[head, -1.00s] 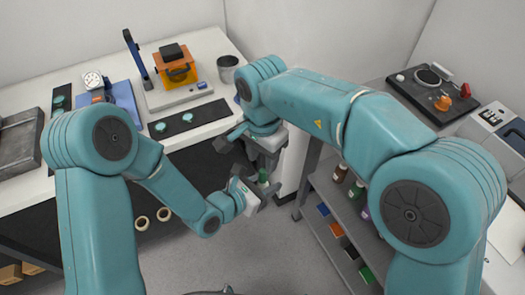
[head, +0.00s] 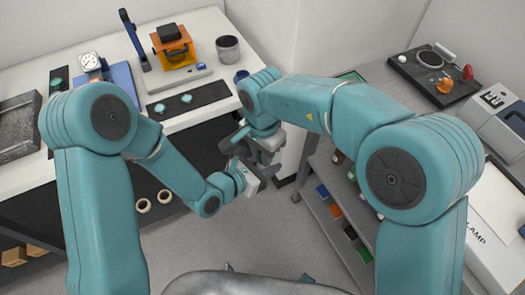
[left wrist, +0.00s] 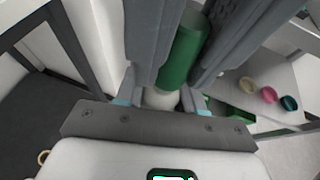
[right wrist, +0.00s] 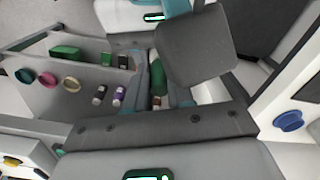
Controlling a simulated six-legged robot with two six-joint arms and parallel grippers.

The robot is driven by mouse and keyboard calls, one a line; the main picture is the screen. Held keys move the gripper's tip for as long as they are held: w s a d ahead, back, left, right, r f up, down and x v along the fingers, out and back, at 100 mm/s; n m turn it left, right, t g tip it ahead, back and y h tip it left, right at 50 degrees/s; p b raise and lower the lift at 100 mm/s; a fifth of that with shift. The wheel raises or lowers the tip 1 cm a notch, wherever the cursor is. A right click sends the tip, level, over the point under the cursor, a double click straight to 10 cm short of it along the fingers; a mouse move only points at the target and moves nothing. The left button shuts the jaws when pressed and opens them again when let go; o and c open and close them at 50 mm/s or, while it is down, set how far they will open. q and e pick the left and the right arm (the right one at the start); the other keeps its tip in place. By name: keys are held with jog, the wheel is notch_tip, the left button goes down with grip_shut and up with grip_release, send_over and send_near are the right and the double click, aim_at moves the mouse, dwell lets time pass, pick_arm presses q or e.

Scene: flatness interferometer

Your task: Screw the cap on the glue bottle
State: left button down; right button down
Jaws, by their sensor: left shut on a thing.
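A green glue bottle (left wrist: 185,50) lies between the fingers of my left gripper (left wrist: 165,75) in the left wrist view, and the gripper is shut on it. A pale part shows at its near end. In the head view my left gripper (head: 252,180) is close below my right gripper (head: 258,150), and the two seem to overlap. In the right wrist view a green part of the bottle (right wrist: 157,72) shows between the fingers of my right gripper (right wrist: 166,85), beside a large grey finger plate. I cannot make out the cap, or whether the right gripper holds it.
A white bench (head: 215,105) with an orange device (head: 175,45), a metal cup (head: 228,49) and a blue cup (head: 241,76) stands behind on the left. A grey shelf (head: 325,205) with bottles and coloured boxes is on the right. Floor is free between them.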

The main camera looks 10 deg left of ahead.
jog(key=m, duration=1.3)
jog(key=shift+m, duration=0.3)
jog(key=c, duration=1)
grip_release()
jog(key=shift+s+a, duration=0.1)
jog(key=shift+s, duration=0.05)
jog(key=shift+r, duration=2.25)
jog(key=shift+c, duration=0.3)
